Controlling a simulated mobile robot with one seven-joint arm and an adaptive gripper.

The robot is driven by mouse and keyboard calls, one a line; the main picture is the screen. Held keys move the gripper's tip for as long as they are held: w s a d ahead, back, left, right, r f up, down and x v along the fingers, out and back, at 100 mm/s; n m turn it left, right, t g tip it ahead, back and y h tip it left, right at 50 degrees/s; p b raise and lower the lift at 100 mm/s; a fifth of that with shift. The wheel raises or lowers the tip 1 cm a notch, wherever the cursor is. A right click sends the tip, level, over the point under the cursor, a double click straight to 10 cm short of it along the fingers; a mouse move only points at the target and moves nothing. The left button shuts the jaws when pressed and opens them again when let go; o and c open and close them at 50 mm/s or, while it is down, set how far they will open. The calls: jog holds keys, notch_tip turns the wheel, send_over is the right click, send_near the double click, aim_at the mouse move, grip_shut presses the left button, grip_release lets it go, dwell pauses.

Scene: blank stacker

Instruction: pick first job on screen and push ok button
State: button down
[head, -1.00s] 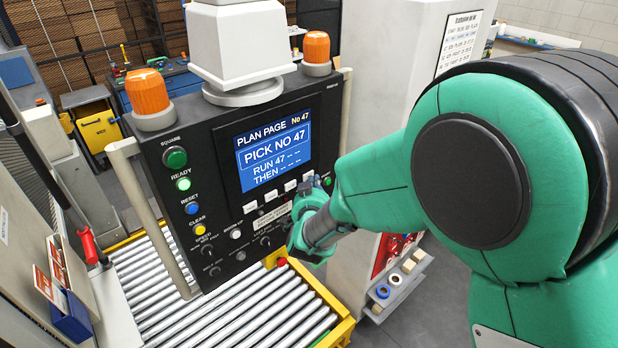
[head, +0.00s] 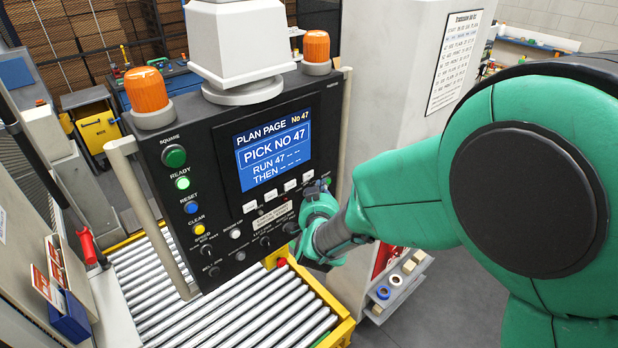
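The blue screen (head: 273,148) sits in the dark control panel (head: 222,192). It reads "PLAN PAGE No 47", with "PICK NO 47" in a box, then "RUN 47" and "THEN" with dashes. A row of pale buttons (head: 277,191) runs under the screen, with a green button (head: 326,181) at its right end. I cannot read which button is OK. My gripper (head: 318,212) is at the lower right edge of the panel, below the green button. My own wrist largely hides its fingers. I cannot tell whether it touches the panel.
Left on the panel are a dark green button (head: 174,156), a lit READY button (head: 183,183), a blue RESET button (head: 191,207) and a yellow CLEAR button (head: 199,229). Handles (head: 150,215) flank the panel. A roller conveyor (head: 240,316) lies below. A pale cabinet (head: 396,90) stands right.

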jog(key=shift+s+d+b, duration=0.3)
jog(key=shift+s+d, duration=0.75)
jog(key=shift+r, duration=0.1)
jog(key=s+d+g+b, duration=0.3)
jog(key=s+d, duration=0.4)
jog(key=s, duration=0.5)
jog(key=s+d+n+g+b, duration=0.1)
jog(key=s+d+g+b, duration=0.2)
jog(key=s+d, duration=0.4)
jog(key=s+d+n+g+b, duration=0.1)
jog(key=s+d+g+b, duration=0.3)
jog(key=s, duration=1.3)
jog(key=d+r, duration=0.1)
jog(key=d, duration=0.2)
jog(key=shift+s+b, duration=0.3)
jog(key=shift+b, duration=0.1)
